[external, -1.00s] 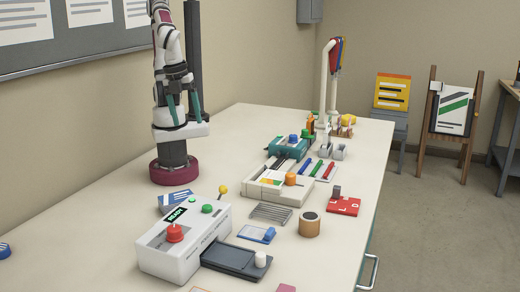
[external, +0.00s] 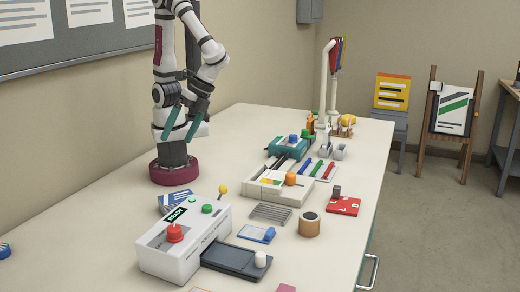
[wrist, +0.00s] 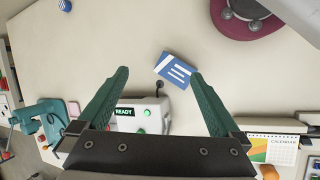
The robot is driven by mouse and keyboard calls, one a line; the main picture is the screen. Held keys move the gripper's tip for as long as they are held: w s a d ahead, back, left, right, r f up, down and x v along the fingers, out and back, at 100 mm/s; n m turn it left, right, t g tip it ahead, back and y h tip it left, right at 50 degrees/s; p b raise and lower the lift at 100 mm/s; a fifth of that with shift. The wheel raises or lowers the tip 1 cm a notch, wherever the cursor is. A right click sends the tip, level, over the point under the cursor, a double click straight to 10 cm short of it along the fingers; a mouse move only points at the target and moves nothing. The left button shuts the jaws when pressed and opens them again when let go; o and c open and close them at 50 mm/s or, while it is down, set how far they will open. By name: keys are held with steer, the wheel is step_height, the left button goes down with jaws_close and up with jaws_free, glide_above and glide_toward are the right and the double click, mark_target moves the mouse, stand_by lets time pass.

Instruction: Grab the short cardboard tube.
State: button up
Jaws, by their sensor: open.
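The short cardboard tube (external: 309,225) is a tan upright cylinder with a dark top. It stands on the table's right side in the external view, and I cannot make it out in the wrist view. My gripper (external: 177,138) has two teal fingers, spread apart and empty, above my base at the table's left side. It is well apart from the tube, up and to the left in the picture. In the wrist view my gripper (wrist: 160,73) is open with bare table and a blue striped box (wrist: 175,70) beyond the fingertips.
A white box labelled READY (external: 185,240) with a red knob stands at the front.

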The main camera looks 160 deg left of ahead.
steer(key=w+a+f+n+t+h, duration=0.25)
steer(key=w+a+n, duration=0.25)
steer(key=w+n, duration=0.25)
steer(key=n+t+y, duration=0.5)
steer(key=n+t, duration=0.7)
steer(key=n, duration=0.8)
glide_toward(312, 232)
steer(key=shift+g, duration=0.35)
steer(key=x, duration=0.7)
steer(key=shift+w+r, duration=0.15)
steer(key=shift+r, duration=0.05)
steer(key=c, duration=1.4)
